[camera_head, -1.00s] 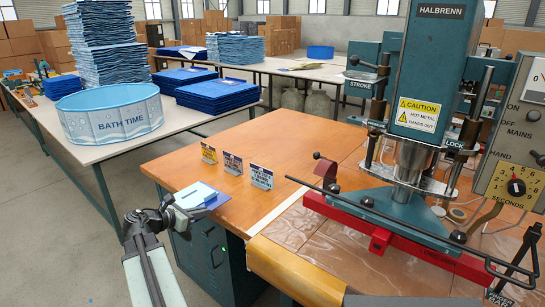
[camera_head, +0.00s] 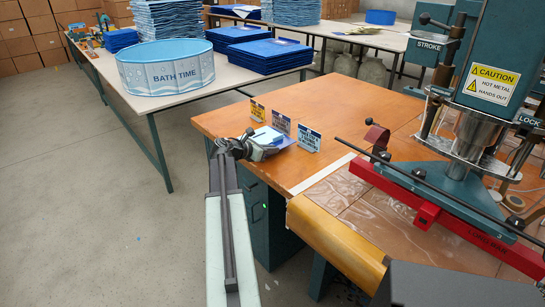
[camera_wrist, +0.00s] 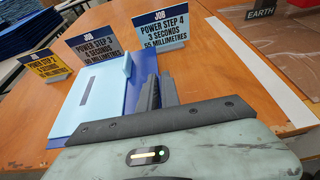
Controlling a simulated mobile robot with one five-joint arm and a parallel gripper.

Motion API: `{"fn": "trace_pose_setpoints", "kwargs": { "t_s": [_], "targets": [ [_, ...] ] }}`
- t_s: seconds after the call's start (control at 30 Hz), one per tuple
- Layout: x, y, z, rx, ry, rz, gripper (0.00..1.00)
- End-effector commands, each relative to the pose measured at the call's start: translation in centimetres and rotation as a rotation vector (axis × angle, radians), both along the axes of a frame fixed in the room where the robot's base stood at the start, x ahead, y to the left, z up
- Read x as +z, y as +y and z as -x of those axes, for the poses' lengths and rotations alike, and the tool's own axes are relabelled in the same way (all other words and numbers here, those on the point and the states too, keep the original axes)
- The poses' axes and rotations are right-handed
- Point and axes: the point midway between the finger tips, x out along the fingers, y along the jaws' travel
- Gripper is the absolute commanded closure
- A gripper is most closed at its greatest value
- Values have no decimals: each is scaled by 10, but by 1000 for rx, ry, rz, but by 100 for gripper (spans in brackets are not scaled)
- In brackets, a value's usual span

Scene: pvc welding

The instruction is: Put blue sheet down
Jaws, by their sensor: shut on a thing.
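The blue sheet (camera_head: 269,135) is a small piece, light blue with a darker blue part. In the wrist view the blue sheet (camera_wrist: 80,118) lies roughly level at the left of the dark fingers. My gripper (camera_head: 262,147) is shut on it, at the near left edge of the orange-brown table (camera_head: 330,97). In the wrist view my gripper (camera_wrist: 160,92) covers part of the darker blue edge. The sheet is over the tabletop, close to the job cards; I cannot tell whether it touches the wood.
Three job cards, yellow (camera_head: 257,110), grey (camera_head: 280,124) and blue-white (camera_head: 308,138), stand just behind the sheet. The welding machine (camera_head: 460,190) with its red bar is at right. Bare table lies behind the cards. A BATH TIME pool (camera_head: 166,66) stands on another table.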

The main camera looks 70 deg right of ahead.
Motion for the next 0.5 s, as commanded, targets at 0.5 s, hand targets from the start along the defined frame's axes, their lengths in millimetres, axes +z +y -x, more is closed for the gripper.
{"fn": "trace_pose_setpoints", "kwargs": {
  "t_s": [0.5],
  "targets": [
    [-36,0,0,1,0,0,100]
  ]
}}
